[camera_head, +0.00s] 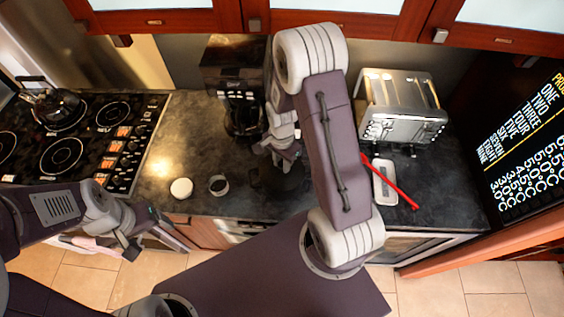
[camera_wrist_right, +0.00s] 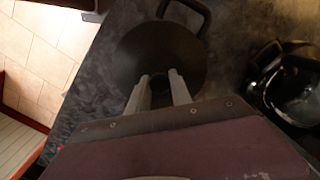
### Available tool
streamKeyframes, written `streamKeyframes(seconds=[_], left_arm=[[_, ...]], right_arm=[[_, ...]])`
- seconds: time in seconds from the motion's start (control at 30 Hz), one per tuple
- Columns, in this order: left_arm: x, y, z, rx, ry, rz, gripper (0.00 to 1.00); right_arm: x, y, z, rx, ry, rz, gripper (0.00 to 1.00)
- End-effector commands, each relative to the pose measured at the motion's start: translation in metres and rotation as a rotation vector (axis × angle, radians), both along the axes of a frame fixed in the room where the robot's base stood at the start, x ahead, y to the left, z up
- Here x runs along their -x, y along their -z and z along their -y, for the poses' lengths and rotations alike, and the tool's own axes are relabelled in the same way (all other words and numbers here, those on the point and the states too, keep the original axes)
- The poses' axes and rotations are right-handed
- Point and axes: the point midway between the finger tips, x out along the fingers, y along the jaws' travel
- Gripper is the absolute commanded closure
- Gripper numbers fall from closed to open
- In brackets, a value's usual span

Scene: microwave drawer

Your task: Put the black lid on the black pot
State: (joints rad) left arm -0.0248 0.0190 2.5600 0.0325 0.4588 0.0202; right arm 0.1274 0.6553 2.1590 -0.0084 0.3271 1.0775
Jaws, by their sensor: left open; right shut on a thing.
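My right gripper (camera_wrist_right: 158,78) is shut on the knob of the black lid (camera_wrist_right: 150,45), a dark round disc, in the right wrist view. A dark looped handle (camera_wrist_right: 205,18), apparently of the black pot, shows beyond the lid's edge. The lid hides the rest of the pot, and I cannot tell whether the lid is seated or just above it. In the head view my right gripper (camera_head: 285,158) is over a dark round shape on the counter, partly hidden by my arm. My left gripper (camera_head: 138,240) is open and empty in front of the counter, at lower left.
A coffee maker (camera_head: 235,75) with its glass carafe (camera_wrist_right: 290,90) stands close to the pot. A toaster (camera_head: 400,105), a white dish (camera_head: 384,185) and a red stick (camera_head: 400,188) are on the right. A white round item (camera_head: 181,188) and a small cup (camera_head: 218,185) sit left.

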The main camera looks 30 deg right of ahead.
Motion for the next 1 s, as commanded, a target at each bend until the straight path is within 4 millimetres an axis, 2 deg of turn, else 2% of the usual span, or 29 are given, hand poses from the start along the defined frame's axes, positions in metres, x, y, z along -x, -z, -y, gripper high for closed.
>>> streamKeyframes(seconds=[0.2, 0.23, 0.3, 0.33, 0.57, 0.63, 0.67, 1.0], left_arm=[[0.0, -0.0002, 0.0, 0.0, 0.0, 0.0, 0.21], [0.0, -0.0002, 0.0, 0.0, 0.0, 0.0, 0.21], [0.0, -0.0002, 0.0, 0.0, 0.0, 0.0, 0.21], [0.0, -0.0002, 0.0, 0.0, 0.0, 0.0, 0.21], [0.0, -0.0002, 0.0, 0.0, 0.0, 0.0, 0.21], [0.0, -0.0001, 0.0, 0.0, 0.0, 0.0, 0.21], [0.0, -0.0001, 0.0, 0.0, 0.0, 0.0, 0.21], [0.0, -0.002, 0.0, 0.0, 0.0, 0.0, 0.21]], right_arm=[[-0.0003, -0.0004, 0.0, 0.0, 0.0, 0.001, 1.0], [-0.0004, -0.0004, 0.0001, 0.0, 0.0, 0.001, 0.72], [-0.0003, -0.0004, 0.0, 0.0, 0.0, 0.001, 0.52], [-0.0003, -0.0004, 0.0, 0.0, 0.0, 0.001, 0.49], [-0.0002, -0.0003, 0.0, 0.0, 0.0, 0.001, 0.49], [-0.0001, -0.0002, 0.0, 0.0, 0.0, 0.0, 0.3], [-0.0001, -0.0002, 0.0, 0.0, 0.0, 0.0, 0.27], [-0.0002, -0.0023, 0.0, 0.0, 0.0, 0.001, 0.27]])
